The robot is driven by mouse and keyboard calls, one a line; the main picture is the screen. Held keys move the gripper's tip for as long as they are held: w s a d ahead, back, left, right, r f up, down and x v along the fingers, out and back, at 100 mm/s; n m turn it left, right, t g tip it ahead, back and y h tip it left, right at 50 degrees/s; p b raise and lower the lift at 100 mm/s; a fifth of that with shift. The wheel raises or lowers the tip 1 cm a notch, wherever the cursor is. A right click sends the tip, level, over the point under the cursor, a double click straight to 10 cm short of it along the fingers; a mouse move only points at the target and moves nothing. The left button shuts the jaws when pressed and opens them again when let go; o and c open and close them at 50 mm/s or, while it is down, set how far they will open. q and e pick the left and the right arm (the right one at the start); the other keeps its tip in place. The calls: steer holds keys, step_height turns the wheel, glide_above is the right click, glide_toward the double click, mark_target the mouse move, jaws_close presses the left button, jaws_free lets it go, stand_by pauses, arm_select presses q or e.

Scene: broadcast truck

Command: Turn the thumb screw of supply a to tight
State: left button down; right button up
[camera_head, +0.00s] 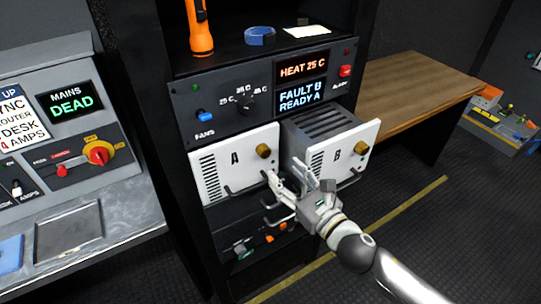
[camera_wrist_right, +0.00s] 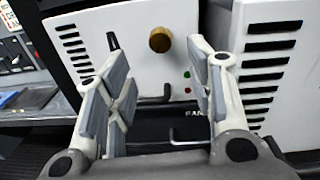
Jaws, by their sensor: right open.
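Supply A (camera_head: 213,167) is a white-fronted unit on the left of the rack, with its face set back in line with the rack. Its brass thumb screw (camera_head: 263,151) is at the upper right of that face; it also shows in the right wrist view (camera_wrist_right: 160,39), between and beyond the fingers. Supply B (camera_head: 310,160) is slid partly out on the right. My right gripper (camera_head: 287,184) is open and empty, in front of the two supplies and below A's thumb screw, apart from it. My left gripper is not in view.
A wire handle (camera_head: 246,187) sits low on A's face. The panel above shows "FAULT B READY A" (camera_head: 301,97). A flashlight (camera_head: 201,28) and blue tape (camera_head: 260,36) are on the shelf. A wooden bench (camera_head: 415,85) is right; a console (camera_head: 80,180) is left.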

mark_target(266, 154)
steer(key=p+x, duration=0.1)
steer(key=x, duration=0.6)
steer(key=shift+w+a, duration=0.25)
steer(key=c, duration=1)
steer(key=shift+c, duration=0.2)
